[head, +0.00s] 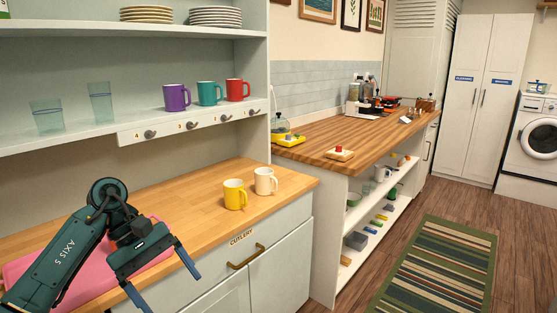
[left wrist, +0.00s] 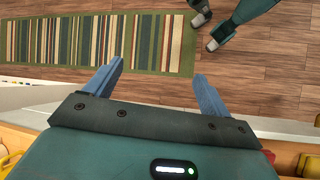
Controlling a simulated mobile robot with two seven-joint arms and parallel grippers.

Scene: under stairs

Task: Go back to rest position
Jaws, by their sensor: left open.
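My left gripper (head: 162,280) is at the lower left of the head view, near the front edge of the wooden cabinet top (head: 200,196). Its two blue fingers are spread apart with nothing between them. In the left wrist view the open fingers (left wrist: 157,86) point over the wood floor and the striped rug (left wrist: 140,42). My right gripper shows in neither view.
A yellow mug (head: 234,195) and a white mug (head: 265,181) stand on the cabinet top right of my left gripper. A pink item (head: 150,262) lies behind my arm. Purple, teal and red mugs sit on the shelf above. The rug (head: 440,268) lies clear at right.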

